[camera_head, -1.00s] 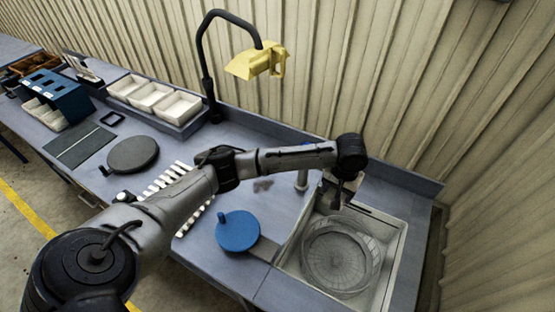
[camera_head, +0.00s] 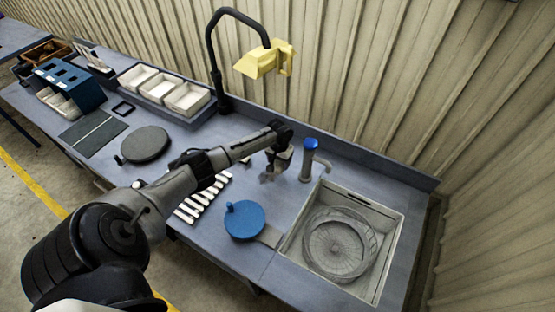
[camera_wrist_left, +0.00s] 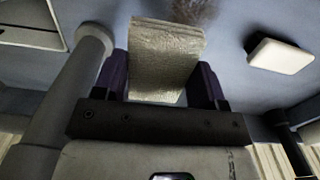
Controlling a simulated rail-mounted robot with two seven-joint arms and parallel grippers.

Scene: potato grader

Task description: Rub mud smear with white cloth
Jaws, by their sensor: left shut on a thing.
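My left gripper (camera_head: 279,164) is over the bench, left of the blue-topped tap. It is shut on the white cloth (camera_wrist_left: 166,58), which looks greyish and folded into a pad between the two fingers in the left wrist view. The mud smear (camera_head: 267,178) is a dark patch on the blue-grey bench just beside and below the gripper in the head view. It also shows at the top of the left wrist view (camera_wrist_left: 196,9), beyond the cloth's edge. I cannot tell whether the cloth touches the bench. My right gripper is not in view.
The tap (camera_head: 309,158) stands close to the right of the gripper. The sink (camera_head: 391,230) with a round wire basket (camera_head: 340,245) is farther right. A blue round disc (camera_head: 245,221) lies in front. A yellow lamp head (camera_head: 262,62) hangs behind. A white block (camera_wrist_left: 279,56) lies near the smear.

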